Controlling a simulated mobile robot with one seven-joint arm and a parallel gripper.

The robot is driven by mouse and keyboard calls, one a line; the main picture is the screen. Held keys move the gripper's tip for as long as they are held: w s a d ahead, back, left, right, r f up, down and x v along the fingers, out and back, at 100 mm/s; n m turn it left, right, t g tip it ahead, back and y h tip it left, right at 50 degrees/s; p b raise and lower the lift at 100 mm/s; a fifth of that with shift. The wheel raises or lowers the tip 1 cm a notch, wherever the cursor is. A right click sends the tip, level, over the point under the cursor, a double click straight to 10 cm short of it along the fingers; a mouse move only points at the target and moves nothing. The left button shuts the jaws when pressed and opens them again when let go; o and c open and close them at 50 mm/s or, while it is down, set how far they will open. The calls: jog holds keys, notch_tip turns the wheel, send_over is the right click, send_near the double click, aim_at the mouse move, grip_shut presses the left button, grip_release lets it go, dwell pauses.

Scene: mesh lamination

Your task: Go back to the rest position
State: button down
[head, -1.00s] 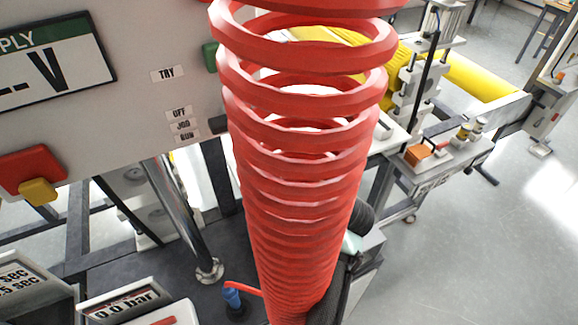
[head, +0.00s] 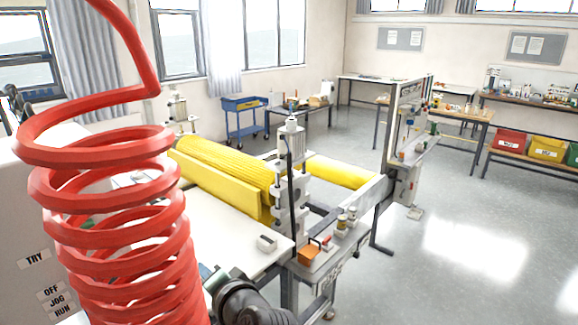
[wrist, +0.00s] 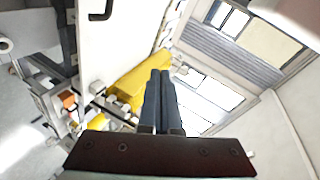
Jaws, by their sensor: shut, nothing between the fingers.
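My gripper (wrist: 160,75) shows in the wrist view with its two dark fingers pressed together, pointing up the picture, and nothing between them. The fingers stand in front of the yellow machine part and the bright windows. The gripper's fingertips do not show in the head view. A dark, rounded arm part of mine (head: 245,300) is at the bottom of the head view, just right of the red coiled hose (head: 125,230).
A machine with yellow rollers (head: 225,170) and a white table (head: 225,235) stands ahead. An orange block (head: 308,255) sits at its near edge. The grey control panel (head: 30,240) is at left, behind the hose. Open floor (head: 460,270) lies at right. A blue cart (head: 245,115) stands farther back.

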jog(key=d+r+n+t+h+b, duration=0.25)
jog(key=d+r+t, duration=0.3)
jog(key=r, duration=0.65)
jog(key=s+d+r+n+t+h+b, duration=0.1)
jog(key=s+d+r+t+h+b, duration=0.2)
jog(key=s+r, duration=0.7)
jog(key=s+d+r+n+t+h+b, duration=0.2)
jog(key=s+d+r+t+h+b, duration=0.1)
jog(key=s+d+r+t, duration=0.5)
notch_tip(320, 180, up, 4)
jog(key=shift+s+d+f, duration=0.1)
jog(key=shift+s+d, duration=0.7)
jog(key=shift+s, duration=0.4)
jog(key=shift+n+h, duration=0.25)
jog(key=shift+f, duration=0.1)
